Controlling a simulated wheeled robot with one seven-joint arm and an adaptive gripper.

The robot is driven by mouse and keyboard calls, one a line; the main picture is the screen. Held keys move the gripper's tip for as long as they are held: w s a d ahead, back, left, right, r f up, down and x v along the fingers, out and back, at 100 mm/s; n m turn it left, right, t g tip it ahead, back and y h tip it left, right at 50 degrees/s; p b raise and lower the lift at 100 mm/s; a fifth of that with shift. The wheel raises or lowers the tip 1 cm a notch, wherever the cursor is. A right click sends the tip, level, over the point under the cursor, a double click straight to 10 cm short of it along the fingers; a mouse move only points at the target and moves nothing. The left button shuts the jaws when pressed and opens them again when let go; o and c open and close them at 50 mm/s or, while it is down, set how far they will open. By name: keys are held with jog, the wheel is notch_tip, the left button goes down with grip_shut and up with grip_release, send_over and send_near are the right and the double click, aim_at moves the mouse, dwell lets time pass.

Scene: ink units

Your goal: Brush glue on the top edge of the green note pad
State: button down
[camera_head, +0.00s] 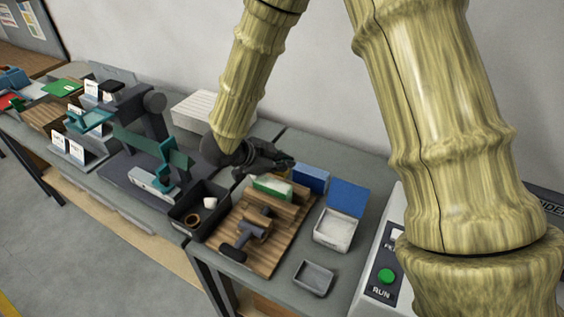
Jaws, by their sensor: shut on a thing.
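A green block with a pale whitish top, which looks like the green note pad (272,188), sits between wooden pieces at the far part of a wooden board (270,251). My dark gripper (287,164) is just above and behind the pad, beside the blue box. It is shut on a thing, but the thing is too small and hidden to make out. I cannot tell whether it touches the pad. No glue shows clearly on the pad.
A dark mallet-like tool (240,243) lies on the board. A dark bin (196,209) stands left, a blue box (311,179) behind, and a white box with blue lid (335,228) right. A small grey tray (314,278) is in front. A machine with a green button (386,276) stands right.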

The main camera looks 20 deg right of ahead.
jog(key=shift+s+d+r+p, duration=0.1)
jog(key=shift+s+d+p, duration=0.25)
jog(key=shift+s+d, duration=0.35)
jog(key=shift+s+d+r+p, duration=0.1)
jog(key=shift+s+d+p, duration=0.2)
jog(key=shift+s+d, duration=0.35)
jog(key=shift+a+f, duration=0.15)
jog(key=shift+a, duration=0.1)
jog(key=shift+w+a+p, duration=0.85)
jog(key=shift+w+a, duration=0.35)
jog(key=shift+w, duration=0.25)
jog(key=shift+r+p, duration=2.8)
jog(key=shift+r, duration=0.15)
notch_tip(320, 180, up, 3)
jog(key=shift+r+p, duration=0.1)
jog(key=shift+p, duration=1.15)
jog(key=shift+f, duration=0.25)
